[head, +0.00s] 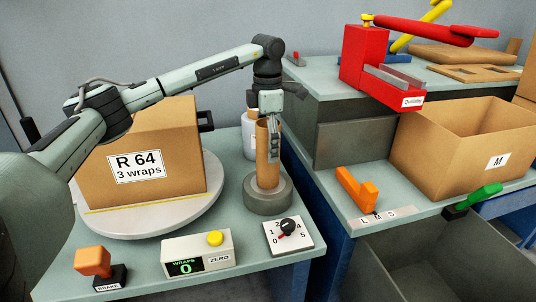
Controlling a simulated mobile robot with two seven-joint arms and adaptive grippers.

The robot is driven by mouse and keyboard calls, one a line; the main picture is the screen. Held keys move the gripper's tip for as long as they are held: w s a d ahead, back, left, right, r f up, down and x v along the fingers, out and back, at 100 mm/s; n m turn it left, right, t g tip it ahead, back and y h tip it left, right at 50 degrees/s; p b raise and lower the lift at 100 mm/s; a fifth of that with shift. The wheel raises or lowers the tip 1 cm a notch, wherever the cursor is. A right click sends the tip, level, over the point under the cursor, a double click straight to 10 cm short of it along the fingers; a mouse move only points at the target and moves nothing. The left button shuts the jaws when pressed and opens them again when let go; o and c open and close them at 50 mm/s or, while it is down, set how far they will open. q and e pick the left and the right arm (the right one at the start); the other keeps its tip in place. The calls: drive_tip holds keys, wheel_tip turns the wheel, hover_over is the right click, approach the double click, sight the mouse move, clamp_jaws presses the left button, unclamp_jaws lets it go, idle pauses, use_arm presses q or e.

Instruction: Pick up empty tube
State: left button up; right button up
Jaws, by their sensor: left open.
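The empty tube (262,158) is a brown cardboard cylinder standing upright on a round grey base (268,194) on the left table. My left gripper (270,125) points down from above at the tube's upper end. Its fingers are open, and one finger shows along the tube's right side. The far finger is partly hidden, and I cannot tell whether either finger touches the tube. My right gripper is out of view.
A cardboard box (180,130) marked R 64 sits on a round turntable (150,222) left of the tube. A dial plate (288,237), wraps counter (197,255) and brake lever (93,262) are in front. A white container (248,135) stands behind. An open box (455,160) is at right.

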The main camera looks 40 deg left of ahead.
use_arm(q)
drive_tip(key=shift+c, duration=0.3)
drive_tip(key=c, duration=1.2)
drive_tip(key=shift+r, duration=0.15)
wheel_tip(320, 180, up, 10)
drive_tip(key=shift+f, duration=0.1)
